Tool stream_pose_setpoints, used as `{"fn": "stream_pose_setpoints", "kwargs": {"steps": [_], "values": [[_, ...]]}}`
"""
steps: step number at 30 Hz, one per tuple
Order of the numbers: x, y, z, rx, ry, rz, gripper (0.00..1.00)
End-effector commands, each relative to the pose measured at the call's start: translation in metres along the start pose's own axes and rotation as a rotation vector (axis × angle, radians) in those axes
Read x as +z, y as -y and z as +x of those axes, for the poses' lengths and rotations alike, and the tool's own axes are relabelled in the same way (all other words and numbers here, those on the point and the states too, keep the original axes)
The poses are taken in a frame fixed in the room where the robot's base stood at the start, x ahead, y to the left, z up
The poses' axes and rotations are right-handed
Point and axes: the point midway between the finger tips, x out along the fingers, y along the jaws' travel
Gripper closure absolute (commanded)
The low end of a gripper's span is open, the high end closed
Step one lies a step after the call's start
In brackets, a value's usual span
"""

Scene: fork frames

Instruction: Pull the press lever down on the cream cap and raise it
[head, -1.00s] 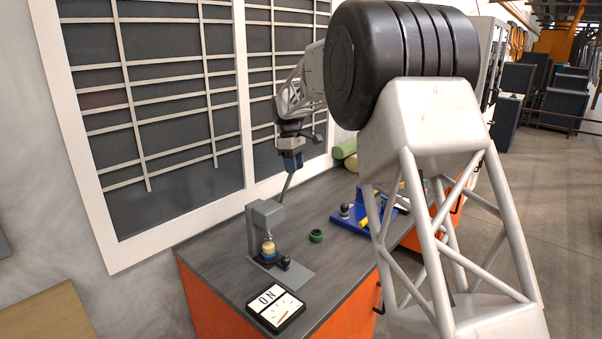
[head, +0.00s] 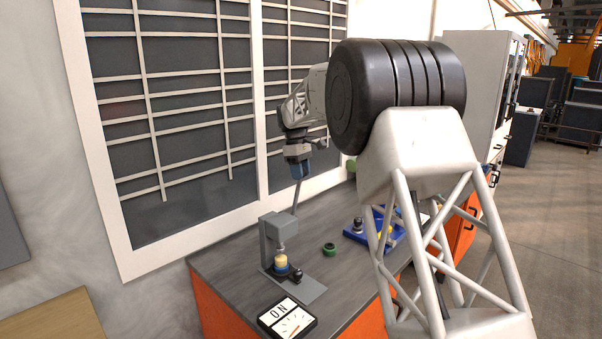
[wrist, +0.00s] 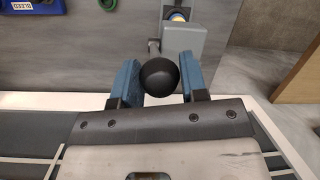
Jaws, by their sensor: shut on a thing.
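The grey press (head: 270,232) stands on the bench near its left end. Its thin grey lever (head: 297,196) rises steeply from the press head to my gripper (head: 297,172). The cream cap (head: 281,260) sits upright on a blue piece under the press ram; it shows partly in the wrist view (wrist: 177,16), beyond the press head (wrist: 185,42). In the wrist view my gripper's blue fingers (wrist: 159,80) are shut on the lever's black ball knob (wrist: 159,76), one on each side.
A small black knob (head: 296,275) stands beside the cap. A green ring (head: 329,249) lies on the bench, with a blue fixture (head: 357,233) to its right. The gridded window wall (head: 258,150) stands close behind.

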Motion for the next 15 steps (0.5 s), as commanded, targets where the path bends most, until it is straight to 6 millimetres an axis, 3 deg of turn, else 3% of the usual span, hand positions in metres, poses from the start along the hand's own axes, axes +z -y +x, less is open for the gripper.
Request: {"fn": "stream_pose_setpoints", "kwargs": {"steps": [1,2,6,15], "values": [[0.0001,-0.0011,0.0013,0.000,0.000,0.001,1.00],[0.0001,-0.0011,0.0013,0.000,0.000,0.001,0.56],[0.0002,-0.0008,0.0011,0.000,0.000,0.001,0.36],[0.0002,-0.0003,0.0001,0.000,0.000,0.000,0.36]]}}
